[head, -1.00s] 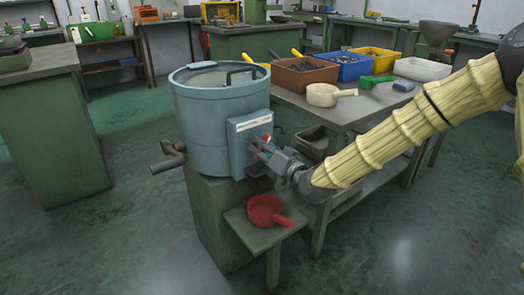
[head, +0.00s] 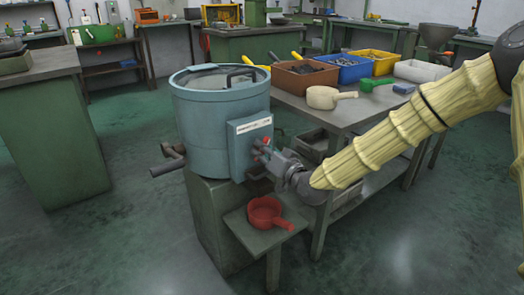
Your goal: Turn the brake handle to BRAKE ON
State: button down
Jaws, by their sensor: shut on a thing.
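A blue-grey drum machine (head: 208,118) stands on a green pedestal, with a control box (head: 240,150) on its right side. The box carries a white label strip (head: 253,125); its lettering is too small to read. My gripper (head: 262,156) is at the front face of this box, just below the label, and is shut on the brake handle. The handle is mostly hidden by the fingers. A small red part (head: 266,141) shows just above them. I cannot tell the handle's exact angle.
A red pan (head: 265,211) sits on a small green shelf (head: 262,235) below my gripper. A workbench behind carries a brown bin (head: 305,74), a blue bin (head: 354,67), a yellow bin (head: 378,60) and a cream scoop (head: 325,97). A pipe (head: 168,163) juts from the drum's left.

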jog(key=n+p, duration=0.2)
jog(key=n, duration=1)
jog(key=shift+w+d, duration=0.1)
jog(key=shift+n+p, duration=0.3)
jog(key=shift+n, duration=0.1)
jog(key=c, duration=1.3)
grip_release()
jog(key=v, duration=1.2)
